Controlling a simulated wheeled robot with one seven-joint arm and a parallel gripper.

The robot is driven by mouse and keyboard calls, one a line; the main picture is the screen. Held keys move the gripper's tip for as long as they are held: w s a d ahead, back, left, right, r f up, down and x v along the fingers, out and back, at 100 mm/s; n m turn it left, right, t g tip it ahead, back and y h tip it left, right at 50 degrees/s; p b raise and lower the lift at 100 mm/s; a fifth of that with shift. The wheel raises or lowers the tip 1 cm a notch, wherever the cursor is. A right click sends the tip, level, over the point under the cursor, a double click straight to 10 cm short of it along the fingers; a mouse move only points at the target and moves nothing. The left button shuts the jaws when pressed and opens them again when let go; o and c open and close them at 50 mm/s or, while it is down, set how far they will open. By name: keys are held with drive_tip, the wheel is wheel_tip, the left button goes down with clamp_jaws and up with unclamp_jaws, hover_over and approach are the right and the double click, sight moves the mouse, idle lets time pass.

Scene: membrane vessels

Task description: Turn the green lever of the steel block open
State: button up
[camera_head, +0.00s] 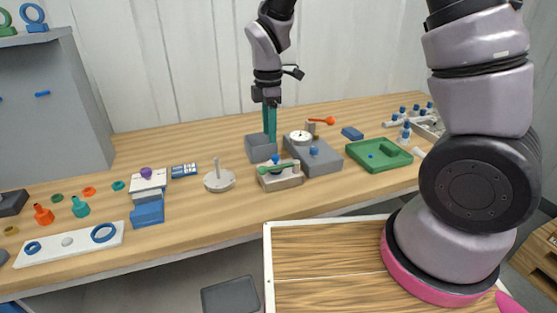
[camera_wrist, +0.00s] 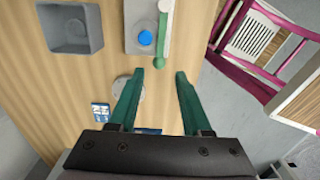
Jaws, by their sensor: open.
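The pale steel block (camera_head: 283,182) stands near the table's front edge, with a blue knob on top. Its green lever (camera_head: 280,168) lies along the block, with a ball end at the left. In the wrist view the lever (camera_wrist: 163,35) runs along the block's right side, its ball end pointing down towards my fingertips. My gripper (camera_wrist: 160,75) is open and empty, its teal fingers pointing down. The ball end shows just beyond the gap between the fingertips, apart from them. In the head view my gripper (camera_head: 270,138) appears by the grey bin, behind the block.
The open grey bin (camera_head: 261,150) stands behind the block. A grey block with a gauge (camera_head: 313,158) and an orange lever (camera_head: 320,120) are close right. A round steel disc (camera_head: 219,181) lies left, and a green tray (camera_head: 379,156) farther right. The front edge drops off nearby.

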sight(270, 167)
wheel_tip(270, 167, down, 10)
drive_tip(key=shift+f, duration=0.25)
idle(0.3)
clamp_jaws()
drive_tip(key=shift+r, duration=0.1)
idle(1.2)
